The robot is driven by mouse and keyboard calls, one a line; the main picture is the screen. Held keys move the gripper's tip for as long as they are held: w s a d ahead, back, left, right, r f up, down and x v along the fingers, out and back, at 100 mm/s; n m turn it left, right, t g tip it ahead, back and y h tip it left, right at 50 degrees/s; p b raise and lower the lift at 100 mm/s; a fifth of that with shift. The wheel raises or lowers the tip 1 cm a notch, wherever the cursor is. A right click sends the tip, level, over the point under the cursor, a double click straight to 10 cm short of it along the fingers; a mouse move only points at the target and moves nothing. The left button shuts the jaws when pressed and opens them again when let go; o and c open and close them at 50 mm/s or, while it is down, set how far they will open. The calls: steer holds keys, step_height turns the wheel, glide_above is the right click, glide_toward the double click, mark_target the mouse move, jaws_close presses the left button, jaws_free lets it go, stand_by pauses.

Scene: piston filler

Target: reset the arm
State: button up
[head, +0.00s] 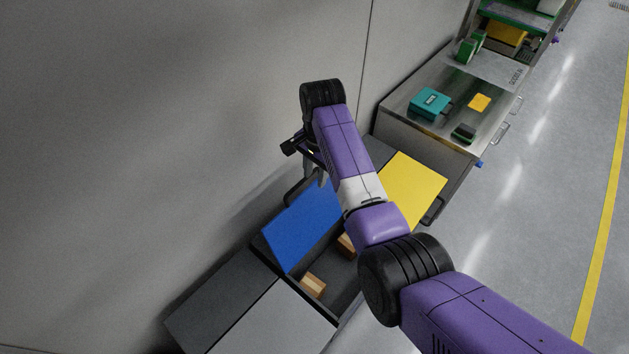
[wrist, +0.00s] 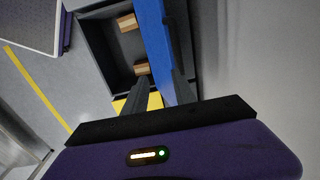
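My arm, in purple, reaches across the head view. My gripper (head: 314,166) is partly hidden behind it, above the blue panel (head: 303,228) and close to a dark handle (head: 298,187) at that panel's edge. In the wrist view my gripper (wrist: 161,84) has its two dark fingers apart. The blue panel (wrist: 154,38) shows beyond and between them. I see nothing clearly held; whether a finger touches the panel or handle I cannot tell.
A dark open box holds wooden blocks (head: 313,285). A yellow panel (head: 413,188) stands open beside it. A metal table (head: 397,106) carries a teal box (head: 430,103), a yellow piece (head: 479,102) and a dark green item (head: 464,132). A grey wall (head: 180,120) is close on the left; the right floor is clear.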

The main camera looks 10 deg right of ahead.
steer(key=shift+r, duration=0.9)
steer(key=w+r+n+t, duration=0.4)
steer(key=w+r+t, duration=0.1)
steer(key=w+t, duration=0.35)
steer(key=s+d+r+n+t, duration=0.2)
steer(key=s, duration=1.6)
steer(key=s+d+r+n+t, duration=0.1)
steer(key=s+d+r+n, duration=0.1)
steer(key=s, duration=1.7)
steer(key=s+d+r+n+t, duration=0.2)
steer(key=s+d, duration=0.2)
steer(key=s, duration=1.4)
steer(key=shift+s+r+n+t, duration=0.25)
steer(key=shift+n+t, duration=0.1)
steer(key=shift+n, duration=0.05)
